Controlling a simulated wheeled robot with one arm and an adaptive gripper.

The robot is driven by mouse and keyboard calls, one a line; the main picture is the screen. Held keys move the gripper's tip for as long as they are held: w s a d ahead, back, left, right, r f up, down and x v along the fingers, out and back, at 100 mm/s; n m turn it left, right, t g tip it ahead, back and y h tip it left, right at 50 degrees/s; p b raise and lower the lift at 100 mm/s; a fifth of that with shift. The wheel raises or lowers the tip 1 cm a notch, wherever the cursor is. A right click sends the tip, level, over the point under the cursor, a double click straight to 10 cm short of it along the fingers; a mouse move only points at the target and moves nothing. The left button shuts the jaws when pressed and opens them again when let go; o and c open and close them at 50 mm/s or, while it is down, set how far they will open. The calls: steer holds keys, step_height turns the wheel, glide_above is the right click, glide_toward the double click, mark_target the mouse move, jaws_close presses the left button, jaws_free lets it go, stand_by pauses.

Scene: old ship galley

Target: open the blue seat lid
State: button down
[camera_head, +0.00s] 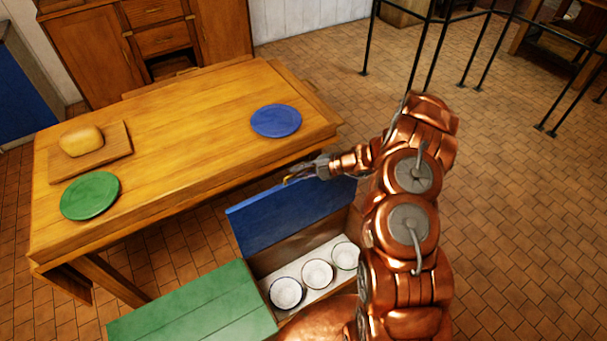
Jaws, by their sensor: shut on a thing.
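The blue seat lid (290,213) stands raised on the far side of the bench box, just below the table's near edge. The compartment under it is uncovered, and several white bowls (318,273) stand in it. My copper arm reaches over the right end of the box. My gripper (296,177) is at the upper edge of the blue lid and is shut on it. The fingertips are small in the view, and the arm hides the right end of the lid and box.
A closed green lid (196,308) covers the left part of the bench. The wooden table (190,115) stands close behind the blue lid, bearing a blue plate (276,121), a green plate (90,195) and bread on a board (118,160). Tiled floor is free at the right.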

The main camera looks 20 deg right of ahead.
steer(key=shift+w+a+f, duration=0.1)
steer(key=shift+w+a, duration=0.05)
steer(key=shift+a, duration=0.05)
stand_by(0.3)
steer(key=c, duration=1.2)
jaws_free()
steer(key=shift+d, duration=0.1)
steer(key=shift+d, duration=0.1)
